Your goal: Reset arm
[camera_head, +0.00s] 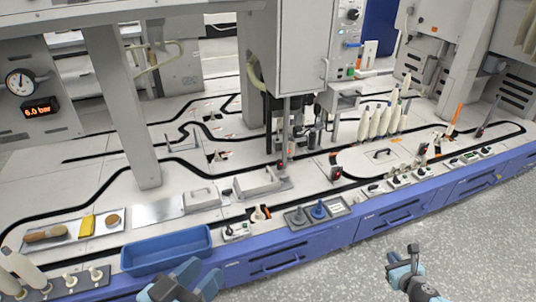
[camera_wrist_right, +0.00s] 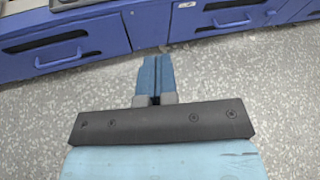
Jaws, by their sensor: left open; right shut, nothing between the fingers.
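My left gripper (camera_head: 186,280) is at the bottom of the head view, just in front of the blue tray and the bench's front edge. It is open, with nothing seen between its fingers. My right gripper (camera_head: 397,264) is over the speckled floor in front of the bench, at the lower right of the head view. In the right wrist view its two blue fingers (camera_wrist_right: 154,77) are pressed together and empty, pointing toward the blue drawer fronts.
The empty blue tray (camera_head: 166,249) sits at the bench's front left. White bobbins (camera_head: 378,122) stand at the back right, and others stand at the left corner. A grey column (camera_head: 128,120) rises from the bench. Blue drawers (camera_head: 390,219) line the front; the floor (camera_head: 470,215) is clear.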

